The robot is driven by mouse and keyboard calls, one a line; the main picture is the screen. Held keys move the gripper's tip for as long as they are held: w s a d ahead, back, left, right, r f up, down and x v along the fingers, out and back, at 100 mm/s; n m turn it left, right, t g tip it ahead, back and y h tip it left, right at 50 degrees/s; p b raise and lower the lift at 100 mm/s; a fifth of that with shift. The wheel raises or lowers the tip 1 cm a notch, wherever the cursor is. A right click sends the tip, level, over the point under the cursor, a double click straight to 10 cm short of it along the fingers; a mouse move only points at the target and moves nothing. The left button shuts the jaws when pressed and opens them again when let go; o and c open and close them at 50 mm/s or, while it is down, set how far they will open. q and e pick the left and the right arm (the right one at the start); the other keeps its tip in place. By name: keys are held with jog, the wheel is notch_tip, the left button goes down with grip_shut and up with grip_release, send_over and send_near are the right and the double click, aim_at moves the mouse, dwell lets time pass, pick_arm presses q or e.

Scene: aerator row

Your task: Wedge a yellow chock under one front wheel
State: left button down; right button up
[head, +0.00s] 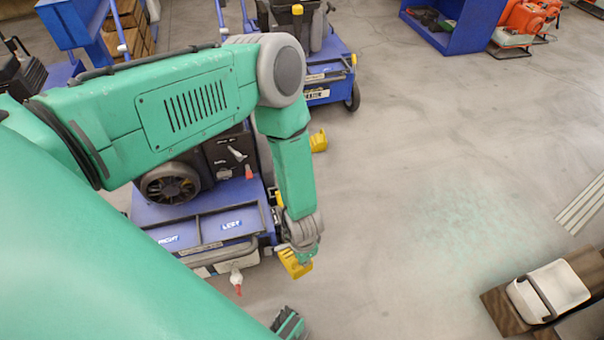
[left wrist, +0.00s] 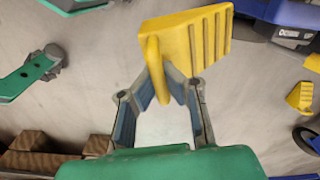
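My left gripper (head: 303,250) is shut on a yellow chock (head: 294,264) beside the front right corner of the near blue machine (head: 160,214). In the left wrist view the fingers (left wrist: 165,82) close around the handle of the chock (left wrist: 205,42), whose ribbed face points right. The chock appears held above the floor. A second yellow chock (head: 319,141) lies on the floor beyond. The near machine's front wheels are not clear, partly hidden by my arm. My right gripper (head: 289,324) shows at the bottom edge; its fingers are too small to judge.
A second blue machine (head: 325,75) with a black wheel (head: 353,97) stands behind. A blue bin (head: 445,25) is at the back right.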

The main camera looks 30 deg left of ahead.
pick_arm(q)
jog(key=shift+s+d+f+m+b, duration=0.85)
jog(key=shift+f+b, duration=1.45)
jog(key=shift+f, duration=3.4)
jog(key=shift+s+d+f+m+b, duration=0.85)
jog(key=shift+f+b, duration=1.4)
jog(key=shift+f, duration=3.4)
jog(key=w+a+f+b, duration=0.1)
jog(key=w+a+f, duration=0.1)
jog(key=w+a, duration=0.3)
jog(key=shift+w+a+f+b, duration=0.25)
jog(key=shift+a+b, duration=0.1)
jog(key=shift+a, duration=0.75)
pick_arm(e)
notch_tip(320, 180, down, 12)
jog(key=d, duration=0.1)
pick_arm(q)
jog(key=shift+r, duration=0.1)
pick_arm(e)
jog(key=shift+w, duration=0.1)
pick_arm(q)
jog(key=c, duration=1.6)
grip_release()
jog(key=shift+c, duration=0.2)
